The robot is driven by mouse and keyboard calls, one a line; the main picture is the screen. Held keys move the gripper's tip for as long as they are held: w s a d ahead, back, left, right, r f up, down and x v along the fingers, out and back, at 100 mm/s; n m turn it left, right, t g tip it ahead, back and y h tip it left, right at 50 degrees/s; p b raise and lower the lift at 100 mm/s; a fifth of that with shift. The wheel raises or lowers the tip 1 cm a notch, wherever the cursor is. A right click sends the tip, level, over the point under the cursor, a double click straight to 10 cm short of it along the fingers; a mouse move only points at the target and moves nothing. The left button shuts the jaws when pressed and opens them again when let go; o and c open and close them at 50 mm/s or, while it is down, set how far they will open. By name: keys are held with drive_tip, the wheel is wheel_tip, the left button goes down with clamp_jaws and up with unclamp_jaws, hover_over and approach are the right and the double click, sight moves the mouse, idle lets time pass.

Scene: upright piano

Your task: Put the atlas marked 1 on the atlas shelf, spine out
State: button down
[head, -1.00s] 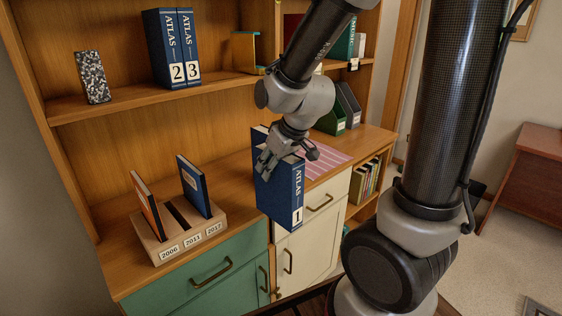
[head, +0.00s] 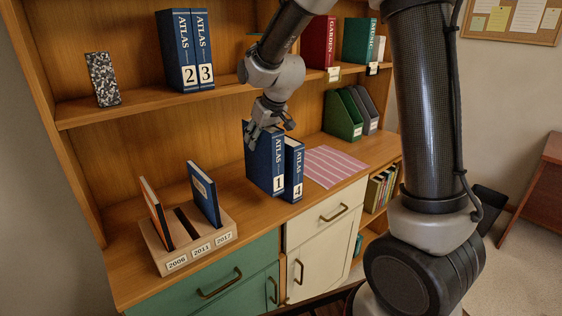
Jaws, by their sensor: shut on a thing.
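The atlas marked 1 (head: 262,162) is a tall dark blue volume, upright, its labelled spine facing me. My gripper (head: 258,136) is shut on its upper part, from above. It is over the counter, just left of the slimmer blue atlas marked 4 (head: 294,170); I cannot tell whether its bottom touches the counter. The atlases marked 2 (head: 177,52) and 3 (head: 203,50) stand side by side, spines out, on the upper shelf (head: 140,108), which has bare board on both sides of them.
A speckled block (head: 103,80) stands left on the shelf. My arm partly hides the shelf right of atlas 3. A slotted wooden holder (head: 190,245) with two thin books is at the counter's left. A striped mat (head: 335,166) and file boxes (head: 343,115) are at right.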

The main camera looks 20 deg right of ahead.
sight(272, 129)
drive_tip(key=shift+f, duration=3.05)
drive_tip(key=c, duration=0.9)
unclamp_jaws()
drive_tip(key=shift+f, duration=0.2)
drive_tip(key=shift+o, duration=0.2)
drive_tip(key=shift+r, duration=0.25)
drive_tip(key=v, duration=1.2)
drive_tip(key=shift+s+d, duration=0.1)
drive_tip(key=s+d+r+m, duration=0.1)
drive_tip(key=s+d, duration=0.3)
drive_tip(key=s, duration=0.5)
drive_tip(key=s+d+r+m+g+h, duration=0.1)
drive_tip(key=s+d, duration=0.4)
drive_tip(key=s, duration=0.5)
drive_tip(key=s+d+r+m+h, duration=0.1)
drive_tip(key=s+d, duration=0.3)
drive_tip(key=s, duration=0.5)
drive_tip(key=shift+d+r+m, duration=0.35)
drive_tip(key=shift+r+m, duration=0.15)
drive_tip(key=shift+r, duration=0.4)
